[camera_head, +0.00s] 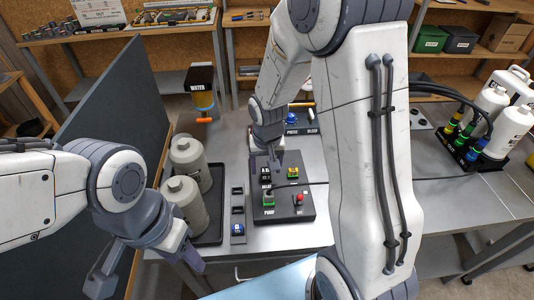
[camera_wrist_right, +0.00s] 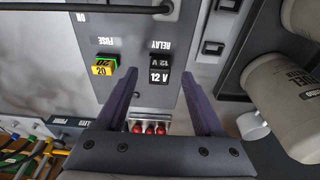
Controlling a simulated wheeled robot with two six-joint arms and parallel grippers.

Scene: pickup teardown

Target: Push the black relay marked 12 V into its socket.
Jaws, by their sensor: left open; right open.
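The black relay marked 12 V (camera_wrist_right: 159,77) stands upright at the spot labelled RELAY on the dark panel (camera_head: 283,212), seen in the right wrist view. How deep it sits in its socket, which it hides, I cannot tell. In the head view the relay (camera_head: 265,174) is small, just below my right gripper (camera_head: 274,160). In the right wrist view my right gripper (camera_wrist_right: 160,75) is open, with one finger on each side of the relay and a gap to both. My left gripper (camera_head: 148,268) is open and empty at the lower left, away from the panel.
A yellow-green fuse (camera_wrist_right: 103,66) marked 20 sits beside the relay. The panel also has a green pump connector (camera_head: 268,199) and a red button (camera_head: 300,197). A narrow rack with a blue part (camera_head: 238,229) and a tray of grey bottles (camera_head: 186,198) stand left.

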